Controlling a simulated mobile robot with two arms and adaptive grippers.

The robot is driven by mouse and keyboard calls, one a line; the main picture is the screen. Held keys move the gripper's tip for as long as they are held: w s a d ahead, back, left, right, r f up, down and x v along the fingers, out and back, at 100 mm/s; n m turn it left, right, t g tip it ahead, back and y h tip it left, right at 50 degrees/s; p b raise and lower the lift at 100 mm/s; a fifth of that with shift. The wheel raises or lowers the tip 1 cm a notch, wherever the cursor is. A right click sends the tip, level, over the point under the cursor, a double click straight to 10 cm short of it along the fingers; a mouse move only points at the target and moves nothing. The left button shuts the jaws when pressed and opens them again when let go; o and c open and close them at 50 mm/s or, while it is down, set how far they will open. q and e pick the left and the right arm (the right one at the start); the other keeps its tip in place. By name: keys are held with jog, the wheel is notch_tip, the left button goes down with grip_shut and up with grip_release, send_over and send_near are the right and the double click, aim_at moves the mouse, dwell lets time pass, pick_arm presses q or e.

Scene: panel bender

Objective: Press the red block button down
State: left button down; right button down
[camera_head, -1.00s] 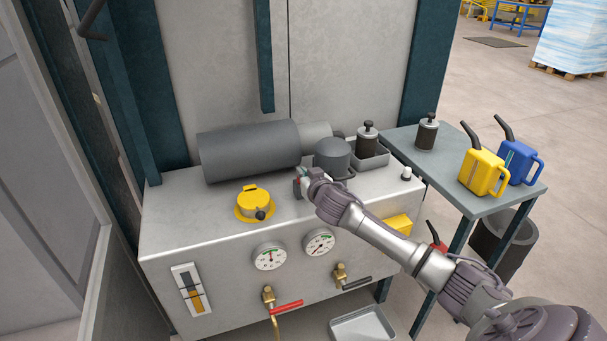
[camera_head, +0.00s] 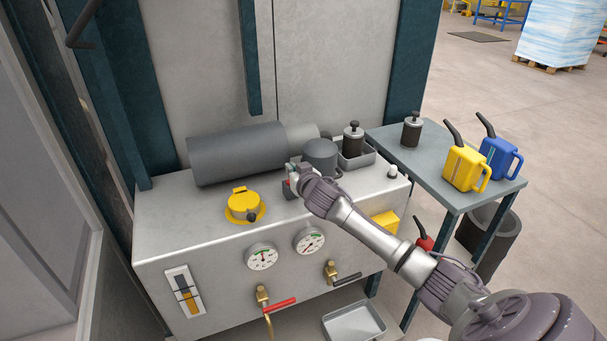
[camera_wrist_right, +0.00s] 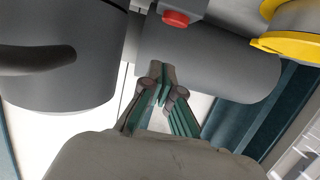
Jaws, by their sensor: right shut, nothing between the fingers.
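The red button (camera_wrist_right: 176,18) shows in the right wrist view on top of a small grey block (camera_wrist_right: 210,12), near the upper edge. In the head view the block (camera_head: 288,190) stands on the steel tank top, mostly hidden behind my right gripper. My right gripper (camera_wrist_right: 160,72) is shut and empty, its fingertips together. In the right wrist view the tips appear below the button, with a gap in the picture; whether they touch the block I cannot tell. In the head view my right gripper (camera_head: 292,174) is at the block. My left gripper is not in view.
A dark motor cylinder (camera_head: 238,153) lies behind the block, and a grey round housing (camera_head: 320,157) stands right of it. A yellow filler cap (camera_head: 244,206) sits to the left. A side table (camera_head: 420,163) holds yellow and blue cans. The tank's front left top is clear.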

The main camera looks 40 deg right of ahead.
jog(key=b+v, duration=0.2)
jog(key=v, duration=0.8)
jog(key=shift+a, duration=0.1)
